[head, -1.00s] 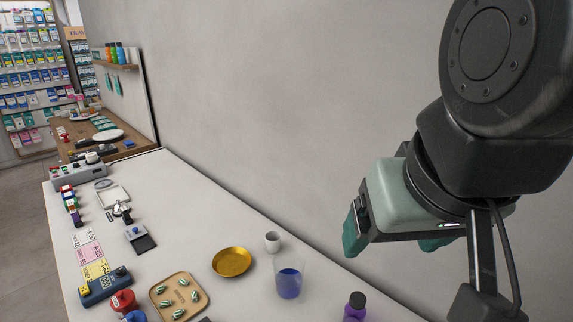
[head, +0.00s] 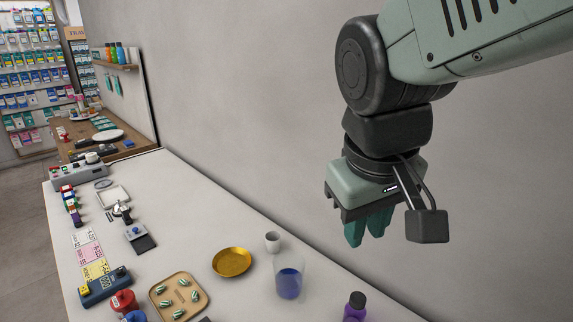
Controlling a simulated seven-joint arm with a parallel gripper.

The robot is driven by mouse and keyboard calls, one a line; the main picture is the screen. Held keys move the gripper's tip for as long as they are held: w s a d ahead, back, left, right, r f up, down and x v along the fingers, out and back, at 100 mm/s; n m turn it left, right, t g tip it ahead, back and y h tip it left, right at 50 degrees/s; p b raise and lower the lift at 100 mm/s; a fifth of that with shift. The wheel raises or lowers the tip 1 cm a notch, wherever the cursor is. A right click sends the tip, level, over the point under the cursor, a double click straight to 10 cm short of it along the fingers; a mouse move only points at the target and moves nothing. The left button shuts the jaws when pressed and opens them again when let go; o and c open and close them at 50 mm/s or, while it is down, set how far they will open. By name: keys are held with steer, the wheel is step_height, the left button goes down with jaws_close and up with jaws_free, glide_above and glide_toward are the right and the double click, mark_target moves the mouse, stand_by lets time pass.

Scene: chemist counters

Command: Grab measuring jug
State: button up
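The measuring jug (head: 289,284) looks to be the clear vessel with blue liquid, upright on the white counter at lower centre in the head view. My gripper (head: 367,232) hangs in the air above and to the right of it in the picture, apart from it. Its two teal fingers point down and are seen at an angle, with a narrow gap showing between them. Nothing shows between them; it looks open and empty.
On the white counter (head: 190,212), a small white cup (head: 272,242) stands just behind the jug and a gold dish (head: 232,262) lies to its left. A purple bottle with a black cap (head: 355,306) is to its right. A tan tray (head: 156,291) is farther left. The wall runs behind.

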steer(key=w+a+f+n+g+h, duration=0.2)
steer(key=w+a+f+n, duration=0.15)
steer(key=w+f, duration=0.3)
steer(key=n+t+h, duration=0.6)
steer(key=n+h, duration=0.3)
steer(key=n, duration=0.7)
glide_above(302, 301)
steer(key=s+a, duration=0.4)
steer(key=a, duration=0.4)
step_height(302, 301, down, 27)
steer(key=x, duration=1)
steer(key=shift+s+g, duration=0.1)
steer(key=shift+g, duration=0.2)
jaws_close()
